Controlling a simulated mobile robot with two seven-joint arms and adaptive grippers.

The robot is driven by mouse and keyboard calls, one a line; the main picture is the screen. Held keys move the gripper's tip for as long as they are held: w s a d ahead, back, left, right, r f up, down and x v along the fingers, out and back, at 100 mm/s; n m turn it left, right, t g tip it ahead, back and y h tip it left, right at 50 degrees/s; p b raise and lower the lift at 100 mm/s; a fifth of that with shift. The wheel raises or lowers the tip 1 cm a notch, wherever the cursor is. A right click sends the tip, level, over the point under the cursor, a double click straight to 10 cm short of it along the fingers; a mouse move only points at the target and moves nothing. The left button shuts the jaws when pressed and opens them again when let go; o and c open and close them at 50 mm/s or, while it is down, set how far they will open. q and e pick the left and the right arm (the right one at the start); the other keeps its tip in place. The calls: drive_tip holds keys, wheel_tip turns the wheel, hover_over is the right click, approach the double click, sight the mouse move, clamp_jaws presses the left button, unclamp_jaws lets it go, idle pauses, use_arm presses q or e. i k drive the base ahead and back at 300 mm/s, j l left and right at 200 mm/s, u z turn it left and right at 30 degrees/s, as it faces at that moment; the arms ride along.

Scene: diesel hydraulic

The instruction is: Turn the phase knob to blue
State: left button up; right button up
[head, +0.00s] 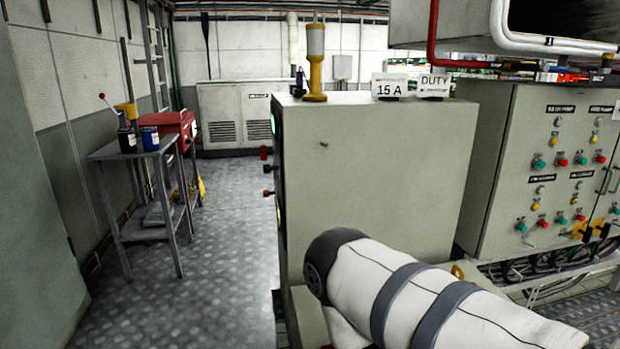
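No knob can be identified as the phase knob, and no blue mark for it is readable. A grey cabinet (372,180) stands in the middle, with its plain side toward me. Its left face is seen almost edge-on. Small red and black controls (267,170) stick out from that face, and a sliver of green shows near its top. The markings on that face are hidden by the angle. Neither gripper is in view, so their state does not show.
A grey table (120,152) with a red toolbox (168,127) and cans stands at left. The patterned floor (225,230) between table and cabinet is clear. A control panel (553,180) stands at right.

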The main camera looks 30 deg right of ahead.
sight(266, 168)
drive_tip(key=i+j+z, duration=0.15)
drive_tip(key=i+z, duration=0.25)
drive_tip(key=i+j+z, duration=0.15)
drive_tip(key=z, duration=0.3)
drive_tip(key=i+j+z, duration=0.25)
drive_tip(key=j+z, duration=0.15)
